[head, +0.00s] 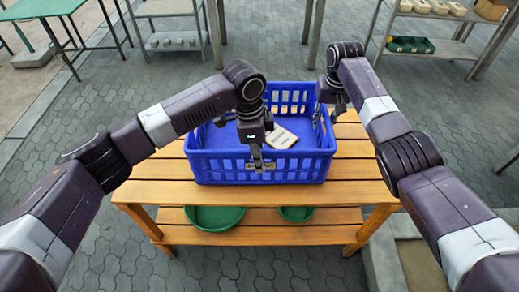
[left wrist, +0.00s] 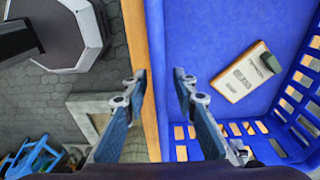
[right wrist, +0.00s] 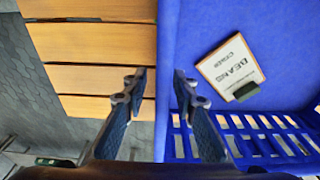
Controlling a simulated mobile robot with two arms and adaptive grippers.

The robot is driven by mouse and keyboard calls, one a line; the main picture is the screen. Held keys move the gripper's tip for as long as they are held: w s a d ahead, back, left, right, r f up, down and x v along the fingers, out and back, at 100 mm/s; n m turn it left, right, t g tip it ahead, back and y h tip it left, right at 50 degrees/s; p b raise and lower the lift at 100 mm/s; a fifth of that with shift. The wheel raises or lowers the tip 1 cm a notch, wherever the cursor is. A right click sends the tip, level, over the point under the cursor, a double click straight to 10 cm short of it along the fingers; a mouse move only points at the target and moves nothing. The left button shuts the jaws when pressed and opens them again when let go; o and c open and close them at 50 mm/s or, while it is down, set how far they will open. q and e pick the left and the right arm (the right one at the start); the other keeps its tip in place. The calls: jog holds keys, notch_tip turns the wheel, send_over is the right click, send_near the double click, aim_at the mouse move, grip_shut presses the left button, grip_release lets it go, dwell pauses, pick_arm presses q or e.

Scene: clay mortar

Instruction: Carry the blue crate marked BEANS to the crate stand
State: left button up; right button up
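The blue crate (head: 215,168) stands upright on a slatted wooden table (head: 160,190). A white card marked BEANS (right wrist: 230,66) lies inside it and also shows in the head view (head: 280,137). My left gripper (left wrist: 162,76) is open, its fingers on either side of the crate's near wall. My right gripper (right wrist: 160,76) is open, its fingers on either side of the crate's right wall. In both wrist views gaps show between the fingers and the wall. I cannot tell which piece of furniture is the crate stand.
Green basins (head: 214,217) sit on the table's lower shelf. A green-topped table (head: 38,8) stands at the far left. A shelf rack at the far right holds a dark green tray (head: 410,45) and several pale items. Grey paving (head: 120,85) is open behind and left of the table.

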pick_arm(q)
jog(key=shift+w+r, duration=0.1)
jog(key=shift+r, duration=0.05)
pick_arm(e)
jog(key=shift+a, duration=0.1)
pick_arm(q)
jog(key=r, duration=0.3)
jog(key=a+r, duration=0.1)
jog(key=r, duration=0.7)
jog(key=shift+a+r, duration=0.15)
jog(key=shift+r, duration=0.2)
pick_arm(e)
jog(key=shift+r, duration=0.25)
jog(key=r, duration=0.3)
jog(key=s+r, duration=0.1)
jog(key=r, duration=0.7)
jog(key=shift+s+r, duration=0.15)
jog(key=shift+s, duration=0.15)
